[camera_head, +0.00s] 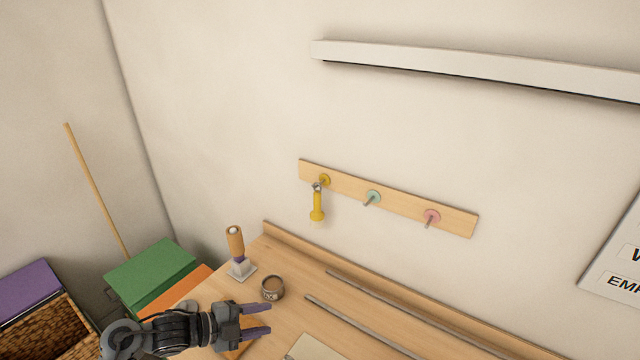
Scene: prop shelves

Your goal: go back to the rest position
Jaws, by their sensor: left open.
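My left gripper (262,319) reaches in from the lower left over the wooden workbench (330,320). Its two purple-tipped fingers are apart with nothing between them, pointing right. My right gripper is not in view.
A tool with a wooden handle (236,241) stands on the bench behind the gripper, and a small round tin (272,288) is close beside it. Two metal rods lie to the right. A peg rail (400,203) holds a yellow tool (317,205). Green box (150,277) stands left.

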